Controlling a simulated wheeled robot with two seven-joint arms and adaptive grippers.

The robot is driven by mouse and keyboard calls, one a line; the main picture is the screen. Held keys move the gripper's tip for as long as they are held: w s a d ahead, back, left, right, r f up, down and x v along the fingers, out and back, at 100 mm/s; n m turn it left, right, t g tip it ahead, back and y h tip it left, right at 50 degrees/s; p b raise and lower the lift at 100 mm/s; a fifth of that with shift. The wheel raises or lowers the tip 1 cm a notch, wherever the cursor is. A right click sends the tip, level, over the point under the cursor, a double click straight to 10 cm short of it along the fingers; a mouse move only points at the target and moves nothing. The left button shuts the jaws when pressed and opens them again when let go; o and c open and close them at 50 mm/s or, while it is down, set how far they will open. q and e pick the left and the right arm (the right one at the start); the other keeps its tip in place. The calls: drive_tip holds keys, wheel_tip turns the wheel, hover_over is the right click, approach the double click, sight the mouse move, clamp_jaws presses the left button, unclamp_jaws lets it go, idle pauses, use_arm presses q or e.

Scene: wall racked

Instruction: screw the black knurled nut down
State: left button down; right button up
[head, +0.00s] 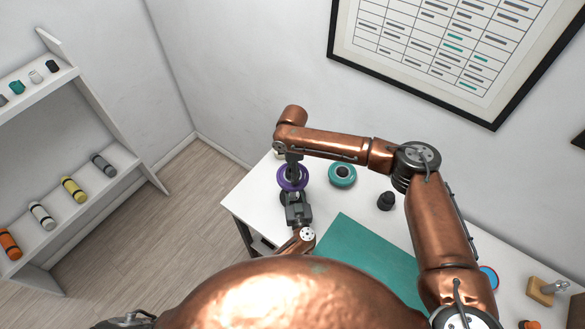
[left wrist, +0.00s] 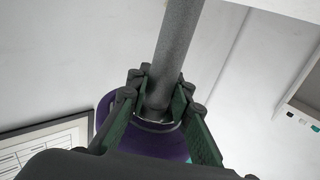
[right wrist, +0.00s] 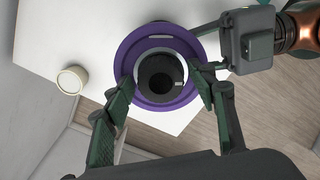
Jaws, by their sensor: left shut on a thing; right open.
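A black round nut (right wrist: 160,76) with a dark central hole sits inside a purple ring (right wrist: 140,45) in the right wrist view; knurling is too small to tell. The purple ring (head: 283,182) is over the left end of the white table. My right gripper (right wrist: 163,84) is open, its fingers on either side of the nut with gaps. My left gripper (left wrist: 166,84) is shut on a grey post (left wrist: 178,40) close to the purple ring (left wrist: 104,108). In the head view my left gripper (head: 293,196) is just below the ring; its fingertips are partly hidden.
A teal ring (head: 342,175) and a black knob (head: 386,201) stand to the right on the white table (head: 245,205). A green mat (head: 365,250) lies nearer. A cream cylinder (right wrist: 71,80) shows in the right wrist view. A shelf (head: 80,175) stands left, beyond open floor.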

drive_tip(key=shift+c, duration=0.2)
drive_tip(key=c, duration=1.2)
drive_tip(key=o, duration=1.4)
wheel_tip(320, 180, up, 12)
use_arm(q)
drive_tip(key=c, duration=1.7)
unclamp_jaws()
drive_tip(key=shift+o, duration=0.2)
drive_tip(key=shift+s, duration=0.1)
